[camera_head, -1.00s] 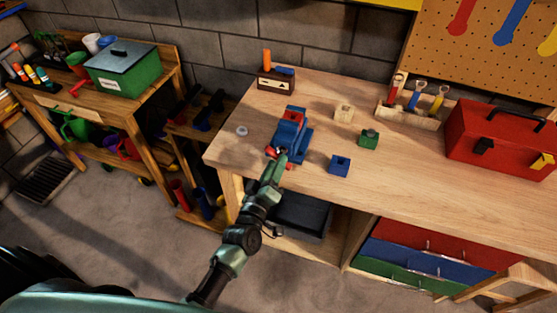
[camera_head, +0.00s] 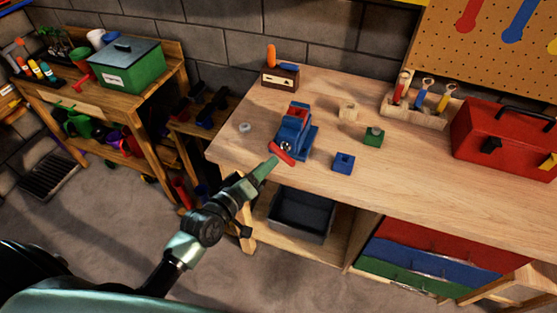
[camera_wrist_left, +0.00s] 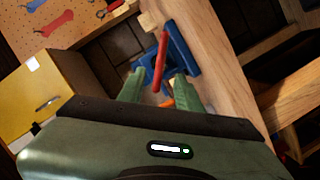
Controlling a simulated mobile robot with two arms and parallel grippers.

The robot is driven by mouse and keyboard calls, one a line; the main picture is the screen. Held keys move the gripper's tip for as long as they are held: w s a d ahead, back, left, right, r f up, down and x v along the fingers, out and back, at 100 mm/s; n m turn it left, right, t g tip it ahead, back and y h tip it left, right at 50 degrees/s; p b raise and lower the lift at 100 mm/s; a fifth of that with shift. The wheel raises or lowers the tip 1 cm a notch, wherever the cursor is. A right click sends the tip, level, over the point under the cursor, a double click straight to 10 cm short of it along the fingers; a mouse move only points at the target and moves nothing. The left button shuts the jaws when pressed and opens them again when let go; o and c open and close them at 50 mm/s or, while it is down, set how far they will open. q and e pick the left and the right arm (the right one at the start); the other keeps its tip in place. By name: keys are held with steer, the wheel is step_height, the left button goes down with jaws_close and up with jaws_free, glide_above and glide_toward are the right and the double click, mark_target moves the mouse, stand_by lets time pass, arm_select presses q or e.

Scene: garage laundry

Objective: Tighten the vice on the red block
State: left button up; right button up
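The blue vice (camera_head: 294,126) stands near the left front edge of the wooden workbench. The red block (camera_head: 299,110) sits in its top, between the jaws. The vice's red handle (camera_head: 281,153) is a bar slanting across the near end of the vice. My left gripper (camera_head: 270,166) is just in front of the handle. In the left wrist view, my left gripper's green fingers (camera_wrist_left: 159,80) are apart, with the red handle (camera_wrist_left: 161,58) showing between and beyond them, and the blue vice (camera_wrist_left: 180,52) behind it. My right gripper is not in view.
A blue block (camera_head: 343,162), a green block (camera_head: 373,136) and a wooden block (camera_head: 348,111) stand right of the vice. A round metal piece (camera_head: 245,127) lies left. A red toolbox (camera_head: 505,140) stands far right. A dark bin (camera_head: 300,213) is under the bench.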

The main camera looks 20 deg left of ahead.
mark_target(278, 156)
arm_select(q)
steer(key=shift+m+g+h, duration=0.4)
steer(key=shift+g+h, duration=0.1)
steer(key=shift+g, duration=0.2)
steer(key=x, duration=0.4)
steer(key=p+x, duration=0.1)
steer(key=x, duration=0.1)
steer(key=shift+a+r, duration=0.15)
steer(key=shift+r, duration=0.15)
steer(key=shift+w+d+f, duration=0.2)
steer(key=shift+w+d, duration=0.05)
steer(key=shift+w, duration=0.4)
jaws_close()
steer(key=shift+r+p, duration=0.15)
steer(key=shift+p, duration=0.45)
